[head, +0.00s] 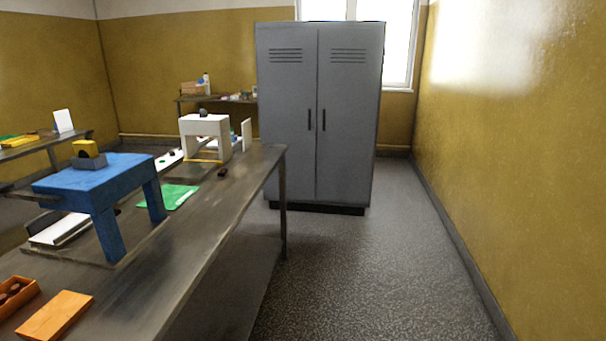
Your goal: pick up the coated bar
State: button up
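A small dark brown piece (222,172) lies on the grey table (225,200) near its right edge, just in front of the white arch-shaped stand (190,128). It looks like a coated bar, but it is too small to be sure. Brown round pieces (12,291) sit in an open orange box (32,290) at the near left. My gripper is not in view.
A blue stand (120,168) straddles a white strip (60,229) on the table. A green sheet (178,196) and an orange block (55,316) lie there too. A grey locker (318,115) stands behind. The floor (375,270) to the right is clear.

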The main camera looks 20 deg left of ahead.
aim_at(222, 172)
jog(key=i+j+u, duration=0.15)
jog(key=i, duration=0.55)
jog(key=i+u, duration=0.15)
jog(key=i, duration=0.5)
jog(key=i+u, duration=0.15)
jog(key=i, duration=0.55)
jog(key=i+l+u, duration=0.15)
jog(key=i, duration=0.5)
jog(key=i+l+u, duration=0.15)
jog(key=i, duration=0.55)
jog(key=i+l+u, duration=0.2)
jog(key=i+u, duration=0.15)
jog(key=i, duration=0.2)
